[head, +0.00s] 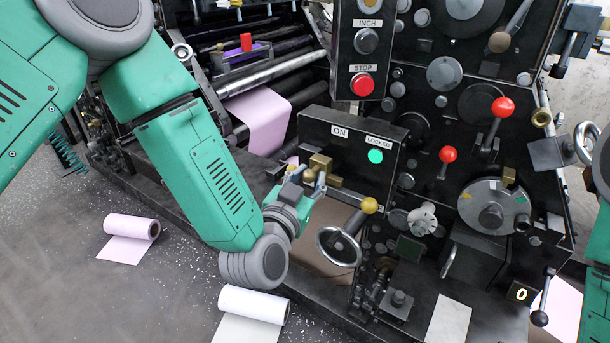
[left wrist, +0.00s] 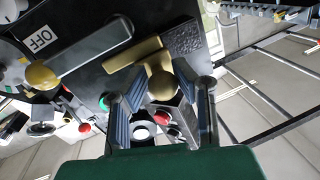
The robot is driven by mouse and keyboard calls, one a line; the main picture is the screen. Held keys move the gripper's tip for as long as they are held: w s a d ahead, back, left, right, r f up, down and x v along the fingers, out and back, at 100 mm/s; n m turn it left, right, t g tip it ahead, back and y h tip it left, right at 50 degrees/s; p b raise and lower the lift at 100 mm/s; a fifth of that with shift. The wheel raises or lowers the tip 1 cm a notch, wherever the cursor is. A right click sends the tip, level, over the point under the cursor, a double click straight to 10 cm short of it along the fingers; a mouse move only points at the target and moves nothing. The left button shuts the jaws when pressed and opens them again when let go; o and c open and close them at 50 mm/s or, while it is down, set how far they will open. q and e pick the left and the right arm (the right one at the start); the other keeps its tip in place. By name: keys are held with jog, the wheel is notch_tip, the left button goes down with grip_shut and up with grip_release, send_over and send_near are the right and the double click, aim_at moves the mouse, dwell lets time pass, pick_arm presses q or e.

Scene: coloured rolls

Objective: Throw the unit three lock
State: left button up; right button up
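A black lock box (head: 345,165) on the press has ON and LOCKED labels and a lit green lamp (head: 375,156). A brass lever (head: 320,163) sticks out at its lower left. My left gripper (head: 313,183) is close to this brass part, partly hidden by its own wrist. In the left wrist view my left gripper (left wrist: 157,98) has its fingers spread, with the rounded brass end (left wrist: 162,84) between or just beyond the fingertips. The brass bar (left wrist: 133,64) runs left from it; firm contact cannot be told. My right gripper is out of the head view; only green arm shows at the right edge.
A handwheel (head: 338,247) and yellow ball knob (head: 370,205) sit just right of my left gripper. A red STOP button (head: 363,84) is above the box. Paper rolls lie on the floor, one pink (head: 132,238) and one white (head: 253,305). An OFF label (left wrist: 42,39) shows in the wrist view.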

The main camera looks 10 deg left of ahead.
pick_arm(q)
jog(key=shift+o, duration=1)
jog(key=shift+d, duration=0.1)
jog(key=shift+s+d, duration=0.1)
jog(key=shift+d, duration=0.05)
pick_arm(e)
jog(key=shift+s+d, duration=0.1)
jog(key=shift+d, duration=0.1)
pick_arm(q)
jog(key=shift+s, duration=0.1)
jog(key=s+a, duration=0.1)
jog(key=s, duration=1)
jog(key=shift+s+a, duration=0.3)
jog(key=shift+a+f, duration=0.1)
